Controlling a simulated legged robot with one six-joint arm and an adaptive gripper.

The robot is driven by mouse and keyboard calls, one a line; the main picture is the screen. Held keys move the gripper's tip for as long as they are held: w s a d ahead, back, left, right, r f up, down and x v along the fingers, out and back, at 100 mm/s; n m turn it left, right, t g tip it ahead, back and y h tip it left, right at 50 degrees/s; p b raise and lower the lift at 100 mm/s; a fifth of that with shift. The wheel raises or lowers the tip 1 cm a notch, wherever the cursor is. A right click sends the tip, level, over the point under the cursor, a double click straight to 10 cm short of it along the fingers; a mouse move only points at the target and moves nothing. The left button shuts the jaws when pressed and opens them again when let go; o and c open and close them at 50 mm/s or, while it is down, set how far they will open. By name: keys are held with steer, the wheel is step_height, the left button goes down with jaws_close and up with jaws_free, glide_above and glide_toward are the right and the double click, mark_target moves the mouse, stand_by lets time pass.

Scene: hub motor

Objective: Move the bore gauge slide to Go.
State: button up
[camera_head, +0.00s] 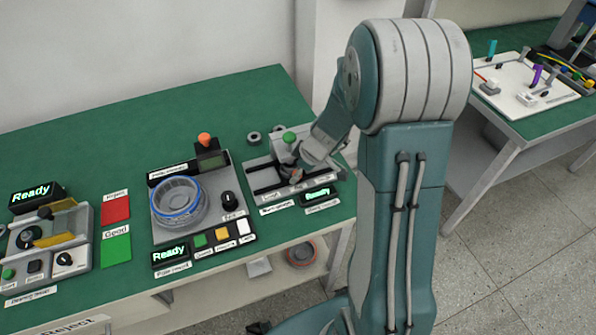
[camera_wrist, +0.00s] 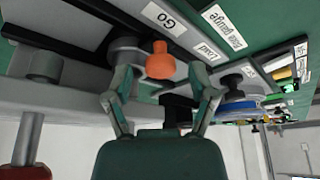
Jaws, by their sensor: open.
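An orange knob (camera_wrist: 160,62) appears between or just beyond the fingertips; contact cannot be told. The Go label (camera_wrist: 170,18) and Load label (camera_wrist: 205,48) lie close to that knob. The slide's exact position is unclear.
Left of the gauge stands a fixture with a blue-rimmed ring (camera_head: 178,200) and an orange-topped post (camera_head: 204,140). Red (camera_head: 116,208) and green (camera_head: 117,249) pads lie farther left. Small round parts (camera_head: 253,137) lie behind the gauge. The back of the bench is clear.

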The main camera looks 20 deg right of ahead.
steer(key=v, duration=1.1)
steer(key=shift+r, duration=0.2)
steer(key=s+a+r+m+t+h, duration=0.1)
steer(key=s+a+r+m, duration=0.3)
steer(key=s, duration=0.5)
steer(key=s+a+r+m+t+h, duration=0.1)
steer(key=s+a+r+m, duration=0.3)
steer(key=s+r, duration=0.4)
steer(key=shift+s+a+r+m+h, duration=0.3)
steer(key=shift+s+m+h, duration=0.2)
steer(key=shift+s+h, duration=0.1)
steer(key=shift+w, duration=0.1)
stand_by(0.5)
